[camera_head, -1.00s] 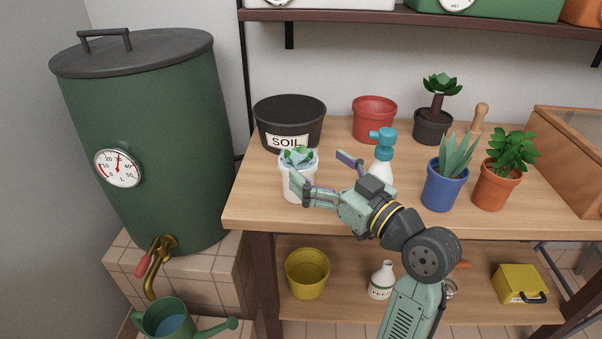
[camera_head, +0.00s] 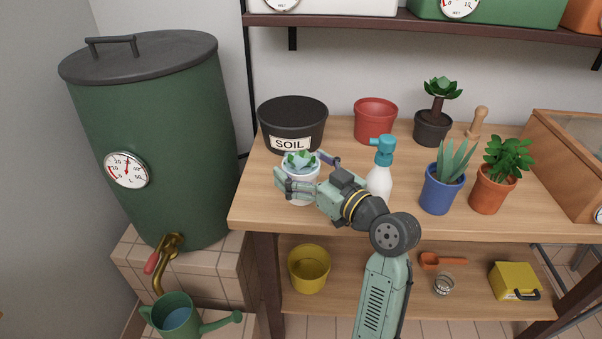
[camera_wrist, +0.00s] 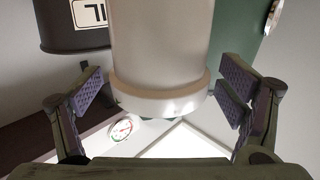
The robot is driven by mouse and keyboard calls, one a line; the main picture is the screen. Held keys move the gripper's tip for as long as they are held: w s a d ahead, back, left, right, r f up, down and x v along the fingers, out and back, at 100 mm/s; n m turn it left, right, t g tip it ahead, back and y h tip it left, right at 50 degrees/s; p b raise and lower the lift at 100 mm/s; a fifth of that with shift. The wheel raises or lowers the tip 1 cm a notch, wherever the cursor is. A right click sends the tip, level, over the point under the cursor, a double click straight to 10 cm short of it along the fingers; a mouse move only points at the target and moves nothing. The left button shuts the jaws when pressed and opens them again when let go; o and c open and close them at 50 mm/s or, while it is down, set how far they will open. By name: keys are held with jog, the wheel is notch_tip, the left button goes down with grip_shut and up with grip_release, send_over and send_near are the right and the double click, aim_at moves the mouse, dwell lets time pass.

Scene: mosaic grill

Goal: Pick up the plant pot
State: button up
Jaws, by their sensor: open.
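My gripper (camera_head: 302,174) is open, with one finger on each side of this pot. In the wrist view, the pot (camera_wrist: 161,45) appears upside down between the two spread fingers of my gripper (camera_wrist: 160,95), with visible gaps on both sides. Other planted pots stand to the right: a blue pot (camera_head: 437,195), a terracotta pot (camera_head: 488,194) and a dark pot (camera_head: 432,130).
A white spray bottle (camera_head: 379,181) stands close to the right of my gripper. The black soil tub (camera_head: 292,117) is just behind the white pot, and an empty red pot (camera_head: 375,123) is farther back. A green barrel (camera_head: 165,165) stands left of the wooden bench (camera_head: 400,221).

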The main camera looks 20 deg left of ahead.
jog(key=shift+w+a, duration=0.15)
jog(key=shift+a, duration=0.1)
jog(key=shift+c, duration=0.5)
jog(key=c, duration=1.4)
jog(key=shift+c, duration=1)
jog(key=shift+r, duration=0.15)
